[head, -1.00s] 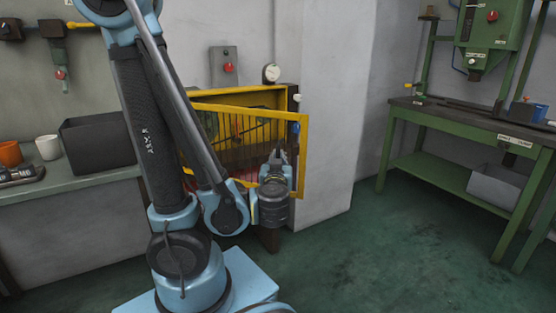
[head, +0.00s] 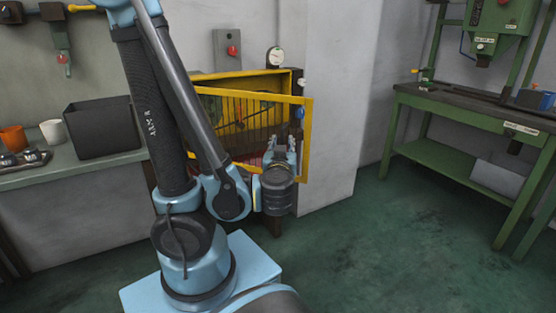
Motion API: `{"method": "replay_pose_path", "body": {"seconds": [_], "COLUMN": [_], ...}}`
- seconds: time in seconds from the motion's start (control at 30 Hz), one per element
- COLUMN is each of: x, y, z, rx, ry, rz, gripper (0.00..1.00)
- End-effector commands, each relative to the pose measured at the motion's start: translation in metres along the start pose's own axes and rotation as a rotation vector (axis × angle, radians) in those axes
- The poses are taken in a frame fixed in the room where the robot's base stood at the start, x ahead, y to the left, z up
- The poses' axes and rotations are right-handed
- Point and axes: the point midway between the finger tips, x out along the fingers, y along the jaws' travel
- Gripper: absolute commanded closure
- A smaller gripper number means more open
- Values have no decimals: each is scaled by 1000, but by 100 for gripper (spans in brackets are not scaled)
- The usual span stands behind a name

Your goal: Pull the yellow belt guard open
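The yellow belt guard (head: 306,150) is a barred frame standing out at an angle from the yellow machine housing (head: 240,77), with a gap behind its top edge. A small blue handle (head: 300,113) is near its right upright. My gripper (head: 283,143) is in front of the guard's lower right part, below and left of the handle. Its fingers look spread and empty, apart from the handle.
A bench with a dark bin (head: 102,130), a white cup (head: 53,131) and an orange cup (head: 13,138) stands at left. A pale pillar (head: 340,100) is right of the guard. A green drill table (head: 470,118) stands farther right. The green floor between is clear.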

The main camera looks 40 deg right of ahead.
Motion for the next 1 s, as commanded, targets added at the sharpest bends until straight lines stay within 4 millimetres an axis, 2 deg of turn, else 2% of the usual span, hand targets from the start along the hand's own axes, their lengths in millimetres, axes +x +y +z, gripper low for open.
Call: {"method": "replay_pose_path", "body": {"seconds": [1.0], "x": [-70], "y": [1], "z": [0], "rx": [0], "ry": [0], "rz": [5], "gripper": [69]}}
